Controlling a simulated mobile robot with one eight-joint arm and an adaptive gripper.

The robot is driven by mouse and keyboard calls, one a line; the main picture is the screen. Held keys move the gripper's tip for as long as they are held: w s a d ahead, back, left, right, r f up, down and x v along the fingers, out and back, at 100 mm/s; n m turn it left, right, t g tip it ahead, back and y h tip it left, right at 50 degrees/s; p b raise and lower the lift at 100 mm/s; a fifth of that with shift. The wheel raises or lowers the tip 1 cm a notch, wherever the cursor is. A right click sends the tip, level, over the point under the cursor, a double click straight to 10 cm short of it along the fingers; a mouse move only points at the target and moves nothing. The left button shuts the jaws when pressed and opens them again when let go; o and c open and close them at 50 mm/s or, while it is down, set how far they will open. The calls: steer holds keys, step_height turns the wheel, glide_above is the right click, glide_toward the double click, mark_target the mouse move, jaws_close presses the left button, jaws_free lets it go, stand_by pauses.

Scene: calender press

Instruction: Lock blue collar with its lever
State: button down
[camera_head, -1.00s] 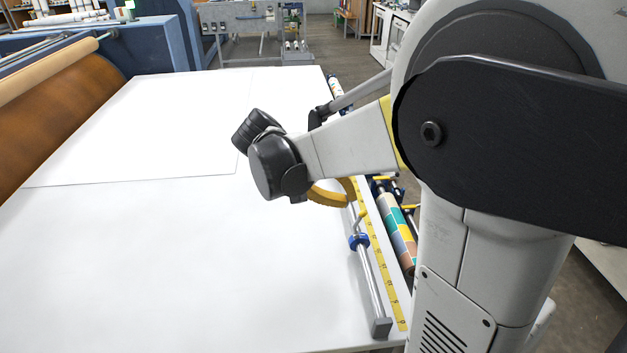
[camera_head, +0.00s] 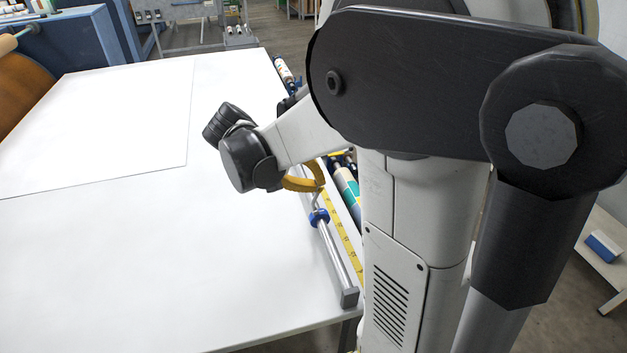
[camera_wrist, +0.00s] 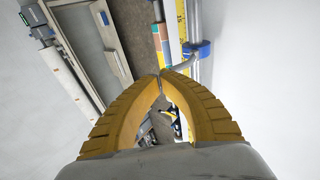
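The blue collar (camera_head: 319,217) sits around a silver rail (camera_head: 338,262) along the right edge of the white table. It also shows in the wrist view (camera_wrist: 200,50), at the upper right. Its thin grey lever (camera_head: 316,200) rises from the collar towards my gripper (camera_head: 318,180). In the wrist view, the lever (camera_wrist: 180,65) runs left from the collar to my gripper's fingertips (camera_wrist: 160,74). The two yellow fingers bow apart lower down, but their tips meet. The lever's end is at the tips; I cannot tell whether it is pinched between them or only touching.
A yellow measuring tape (camera_head: 348,240) runs beside the rail. A multicoloured roller (camera_head: 347,187) lies just beyond the table's edge, partly hidden by my arm. A large white sheet (camera_head: 110,120) covers the back of the table (camera_head: 150,270). The table's front area is clear.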

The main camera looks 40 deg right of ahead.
steer(key=shift+s+d+y+p, duration=0.25)
steer(key=shift+d+y+p, duration=0.25)
steer(key=shift+y, duration=0.1)
steer(key=shift+s+d+f+m+t+y+b, duration=0.15)
steer(key=shift+s+d+f+t+y+b, duration=0.55)
steer(key=shift+d+f+y, duration=0.7)
steer(key=shift+s+d+f+m+t+y+b, duration=0.1)
steer(key=shift+s+d+f+t+y+b, duration=0.3)
steer(key=shift+d+f+t+y, duration=0.95)
steer(key=shift+s+d+f+m+t+y+b, duration=0.15)
steer(key=shift+s+d+f+t+y+b, duration=0.25)
steer(key=shift+s+d+f+y, duration=0.9)
steer(key=shift+w+a+f+y+b, duration=0.2)
steer(key=shift+w+f+y, duration=0.15)
steer(key=shift+f, duration=0.15)
steer(key=shift+w+a+f+y+b, duration=0.15)
steer(key=shift+w+f+y, duration=0.15)
steer(key=shift+f, duration=0.15)
steer(key=shift+s+f, duration=0.1)
steer(key=shift+f, duration=0.05)
